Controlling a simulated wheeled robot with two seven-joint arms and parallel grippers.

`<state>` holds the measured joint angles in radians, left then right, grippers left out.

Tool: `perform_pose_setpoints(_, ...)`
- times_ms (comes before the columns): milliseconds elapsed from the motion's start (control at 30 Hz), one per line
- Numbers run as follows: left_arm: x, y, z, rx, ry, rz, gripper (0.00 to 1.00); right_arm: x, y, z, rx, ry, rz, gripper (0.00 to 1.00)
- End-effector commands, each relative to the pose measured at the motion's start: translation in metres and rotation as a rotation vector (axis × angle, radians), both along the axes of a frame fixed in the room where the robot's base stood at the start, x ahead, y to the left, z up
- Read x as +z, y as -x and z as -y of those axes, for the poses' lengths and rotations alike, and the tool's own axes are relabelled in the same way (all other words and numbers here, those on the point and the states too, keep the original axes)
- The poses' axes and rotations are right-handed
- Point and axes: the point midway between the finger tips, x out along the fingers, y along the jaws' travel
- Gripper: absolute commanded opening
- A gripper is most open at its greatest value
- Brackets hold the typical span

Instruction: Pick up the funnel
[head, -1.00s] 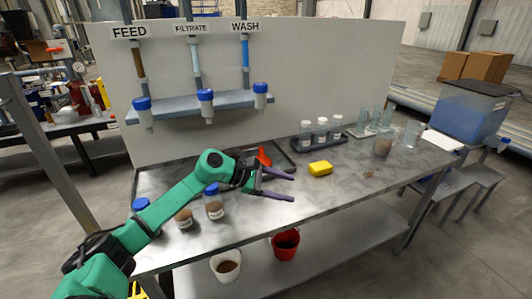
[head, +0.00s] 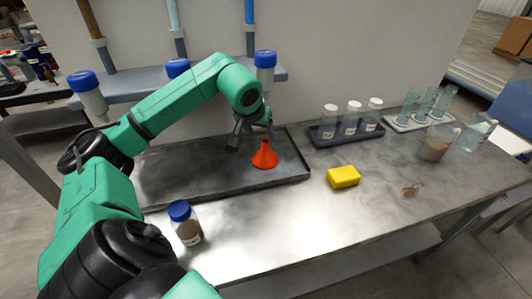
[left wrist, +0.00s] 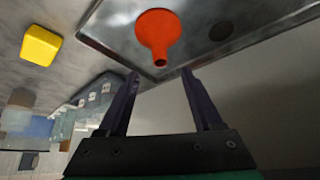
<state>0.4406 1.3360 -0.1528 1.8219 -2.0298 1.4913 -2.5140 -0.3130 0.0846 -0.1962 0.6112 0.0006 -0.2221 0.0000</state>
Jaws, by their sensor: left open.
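The orange-red funnel (head: 265,156) stands mouth down, spout up, on the dark tray (head: 215,192) at the back of the metal table. My left gripper (head: 250,135) is just above and behind the funnel, seen partly behind my own arm in the head view. In the left wrist view the funnel (left wrist: 158,36) lies ahead of the two purple fingers (left wrist: 163,88), roughly in line with the gap between them. The fingers are apart and nothing is between them. My right gripper is not in view.
A yellow sponge-like block (head: 343,177) lies right of the tray. A blue-capped jar (head: 186,224) stands at the front left. A rack of white-capped bottles (head: 350,122) and a beaker (head: 437,146) stand to the right.

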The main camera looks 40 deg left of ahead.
Motion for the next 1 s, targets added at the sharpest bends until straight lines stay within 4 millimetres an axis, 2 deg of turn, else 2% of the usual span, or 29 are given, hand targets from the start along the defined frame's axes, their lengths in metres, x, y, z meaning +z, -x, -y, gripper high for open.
perform_pose_setpoints(133,-0.018,-0.011,-0.003,0.001,0.005,0.000,0.67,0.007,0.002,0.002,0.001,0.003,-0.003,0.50)
perform_pose_setpoints(333,-0.047,-0.026,-0.009,0.002,0.009,-0.004,0.67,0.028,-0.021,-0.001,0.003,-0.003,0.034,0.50)
perform_pose_setpoints(400,-0.058,-0.032,-0.012,0.001,0.009,-0.001,0.67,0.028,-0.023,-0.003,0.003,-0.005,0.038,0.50)
perform_pose_setpoints(500,-0.066,-0.035,-0.013,0.001,0.005,0.001,0.67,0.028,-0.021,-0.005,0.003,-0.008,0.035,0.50)
perform_pose_setpoints(667,-0.066,-0.035,-0.014,0.001,0.003,0.001,0.67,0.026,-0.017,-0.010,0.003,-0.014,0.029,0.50)
perform_pose_setpoints(700,-0.066,-0.035,-0.014,0.001,0.003,0.001,0.52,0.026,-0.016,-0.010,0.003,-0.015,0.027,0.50)
perform_pose_setpoints(833,-0.066,-0.035,-0.014,0.002,0.003,0.001,0.02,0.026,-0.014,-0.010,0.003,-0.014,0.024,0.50)
perform_pose_setpoints(1000,-0.066,-0.035,-0.014,0.001,0.004,0.002,0.00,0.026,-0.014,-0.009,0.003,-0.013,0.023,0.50)
